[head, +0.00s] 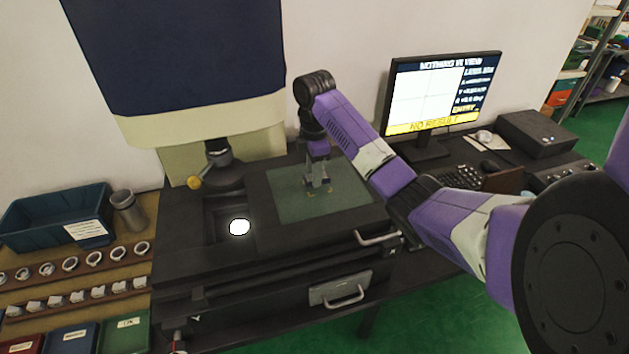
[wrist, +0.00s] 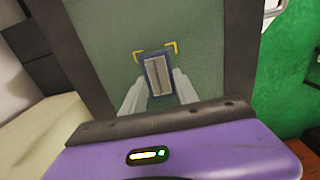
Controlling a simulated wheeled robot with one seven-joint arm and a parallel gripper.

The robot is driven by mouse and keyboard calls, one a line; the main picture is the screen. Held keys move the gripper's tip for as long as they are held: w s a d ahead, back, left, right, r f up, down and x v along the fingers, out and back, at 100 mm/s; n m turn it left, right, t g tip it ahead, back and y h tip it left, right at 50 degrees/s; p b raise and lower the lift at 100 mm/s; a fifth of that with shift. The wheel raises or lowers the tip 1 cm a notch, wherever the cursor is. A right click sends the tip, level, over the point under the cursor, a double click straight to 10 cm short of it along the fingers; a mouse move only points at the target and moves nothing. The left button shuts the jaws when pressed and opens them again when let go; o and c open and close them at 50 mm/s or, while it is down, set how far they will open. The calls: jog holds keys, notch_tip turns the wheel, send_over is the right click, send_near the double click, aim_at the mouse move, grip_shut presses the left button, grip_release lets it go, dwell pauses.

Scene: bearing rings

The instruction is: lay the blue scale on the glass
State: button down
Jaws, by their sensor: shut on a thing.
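The blue scale (wrist: 158,76), a small blue-edged plate with a pale ruled middle, sits between my gripper's two pale fingers (wrist: 160,92) in the wrist view. My gripper is shut on it. The glass is a green-grey plate (wrist: 105,30) with yellow corner marks behind the scale. In the head view my gripper (head: 318,186) points down over the middle of the glass (head: 285,208), close to its surface. The scale is too small to make out there. I cannot tell whether it touches the glass.
A lit white spot (head: 239,227) glows in the recess left of the glass. A monitor (head: 440,95) reads "NOTHING IN VIEW" and "NO RESULT". Rings stand on racks (head: 75,265) at the left, by a blue bin (head: 55,215). A microscope-like column (head: 220,165) stands behind the recess.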

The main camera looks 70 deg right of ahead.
jog(key=shift+f, duration=0.9)
jog(key=shift+f, duration=0.15)
jog(key=c, duration=0.9)
grip_release()
jog(key=shift+c, duration=0.2)
notch_tip(320, 180, up, 12)
jog(key=p, duration=0.3)
jog(key=shift+r+p, duration=0.2)
jog(key=shift+p, duration=0.15)
